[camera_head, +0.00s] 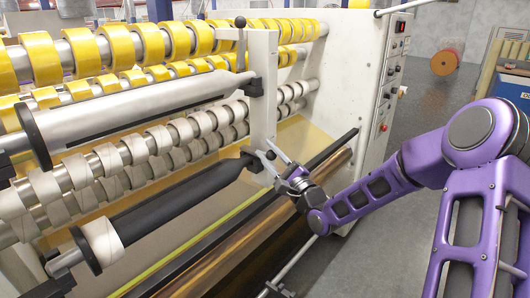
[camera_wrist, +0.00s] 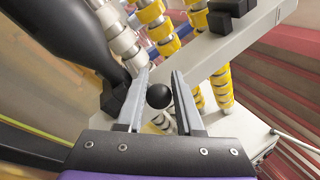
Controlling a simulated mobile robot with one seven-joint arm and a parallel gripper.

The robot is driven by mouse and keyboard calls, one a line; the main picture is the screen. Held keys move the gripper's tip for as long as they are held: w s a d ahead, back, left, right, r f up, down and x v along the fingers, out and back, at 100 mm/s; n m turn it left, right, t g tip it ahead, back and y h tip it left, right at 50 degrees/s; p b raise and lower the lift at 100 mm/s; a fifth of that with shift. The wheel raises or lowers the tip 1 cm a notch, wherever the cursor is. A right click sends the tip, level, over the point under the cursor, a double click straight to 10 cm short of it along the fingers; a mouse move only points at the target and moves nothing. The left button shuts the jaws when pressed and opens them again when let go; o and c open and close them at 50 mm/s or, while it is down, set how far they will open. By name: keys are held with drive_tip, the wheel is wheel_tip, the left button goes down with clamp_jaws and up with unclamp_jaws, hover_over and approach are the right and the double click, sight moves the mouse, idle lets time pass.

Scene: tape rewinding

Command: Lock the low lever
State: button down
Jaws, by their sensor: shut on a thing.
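The low lever's round black knob (camera_wrist: 158,96) shows between the two fingers of my gripper (camera_wrist: 160,80) in the wrist view. In the head view the low lever (camera_head: 271,155) is a small dark knob at the end of the lower black roller (camera_head: 180,205), beside the white upright plate. My gripper (camera_head: 278,163) reaches it from the right, with its fingers around the lever. Much of the lever's shaft is hidden. The upper lever (camera_head: 240,23) stands upright with its black ball on top, by the end of the upper grey roller (camera_head: 150,103).
A white control panel (camera_head: 385,95) with buttons stands behind my gripper to the right. Rows of yellow tape rolls (camera_head: 130,45) and pale rolls (camera_head: 130,155) fill the machine. Open grey floor lies at the right.

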drive_tip(key=shift+w+d+f+h, duration=0.1)
drive_tip(key=shift+d+f+h, duration=0.4)
drive_tip(key=shift+f, duration=0.35)
drive_tip(key=shift+c, duration=2.1)
unclamp_jaws()
drive_tip(key=shift+d, duration=0.1)
drive_tip(key=shift+s+d+f, duration=0.15)
drive_tip(key=shift+s+f, duration=0.05)
drive_tip(key=shift+s, duration=0.1)
drive_tip(key=r+p+v, duration=0.1)
drive_tip(key=v, duration=1.4)
drive_tip(key=shift+s+d+f+y, duration=0.15)
drive_tip(key=shift+s+y, duration=0.25)
drive_tip(key=shift+s, duration=0.1)
drive_tip(key=shift+s, duration=0.1)
